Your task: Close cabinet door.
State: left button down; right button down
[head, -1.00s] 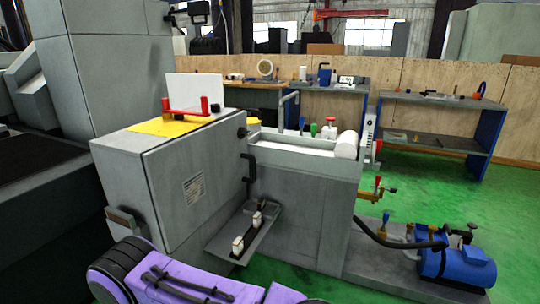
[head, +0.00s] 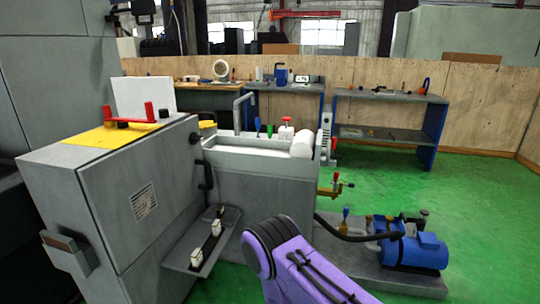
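The grey cabinet (head: 120,225) stands at the left in the head view, with a yellow panel on top. A black handle (head: 207,181) is near the panel's right edge. I cannot tell how far the door stands open. A purple and black link of my arm shows at the bottom centre, in front of the machine. Neither gripper is in view.
A small tray (head: 178,264) with white blocks juts out right of the cabinet. A trough (head: 255,152) is behind it. A blue pump (head: 415,250) and black hose (head: 345,236) sit low at the right. Green floor (head: 470,200) is clear beyond.

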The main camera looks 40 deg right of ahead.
aim_at(134, 192)
jog(key=z, duration=0.1)
jog(key=i, duration=1.65)
